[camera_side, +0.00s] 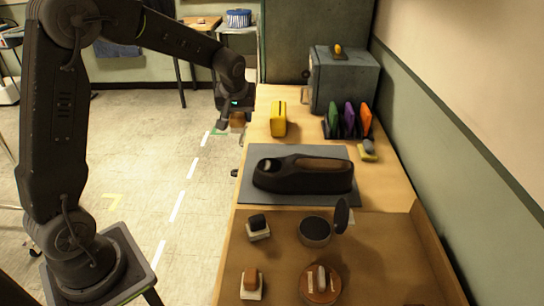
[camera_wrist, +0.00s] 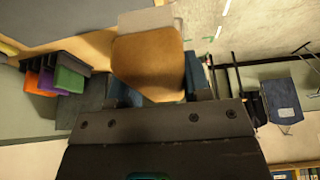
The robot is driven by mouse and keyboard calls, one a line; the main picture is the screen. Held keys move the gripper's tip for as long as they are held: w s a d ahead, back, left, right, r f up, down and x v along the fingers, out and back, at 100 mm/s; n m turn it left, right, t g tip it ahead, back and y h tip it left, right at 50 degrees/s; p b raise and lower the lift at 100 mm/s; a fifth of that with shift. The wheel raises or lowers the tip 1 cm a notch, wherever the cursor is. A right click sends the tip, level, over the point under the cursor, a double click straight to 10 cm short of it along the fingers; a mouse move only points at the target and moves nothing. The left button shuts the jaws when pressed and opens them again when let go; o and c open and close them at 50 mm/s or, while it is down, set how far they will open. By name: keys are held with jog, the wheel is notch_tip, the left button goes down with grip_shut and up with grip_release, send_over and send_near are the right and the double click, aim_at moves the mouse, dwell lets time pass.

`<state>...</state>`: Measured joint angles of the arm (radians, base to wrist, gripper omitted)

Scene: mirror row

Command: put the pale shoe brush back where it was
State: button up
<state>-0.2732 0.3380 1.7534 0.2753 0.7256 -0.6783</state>
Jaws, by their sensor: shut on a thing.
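My gripper (camera_side: 228,122) hangs off the left edge of the wooden bench, over the floor. It is shut on a tan, wooden-looking block with a paler edge, which I take to be the pale shoe brush (camera_wrist: 147,62). In the side view only a small brown part of it (camera_side: 237,119) shows beside the jaws. On the brown tray (camera_side: 385,250) at the front of the bench sit a dark-topped block on a pale base (camera_side: 258,223) and a brown-topped block on a pale base (camera_side: 250,274). I cannot tell which spot was the brush's own.
A dark shoe (camera_side: 303,176) lies on a grey mat (camera_side: 247,190). The tray also holds a round dark tin (camera_side: 314,230) and a round brown piece (camera_side: 310,293). A yellow object (camera_side: 278,118), a colourful rack (camera_side: 348,118) and a grey box (camera_side: 345,80) stand farther back.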

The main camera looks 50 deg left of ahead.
jog(key=a, duration=0.3)
send_over(272, 154)
jog(key=s+d, duration=0.1)
notch_tip(272, 154, down, 7)
jog(key=shift+f, duration=2.2)
jog(key=o, duration=0.9)
jog(key=shift+f, duration=0.15)
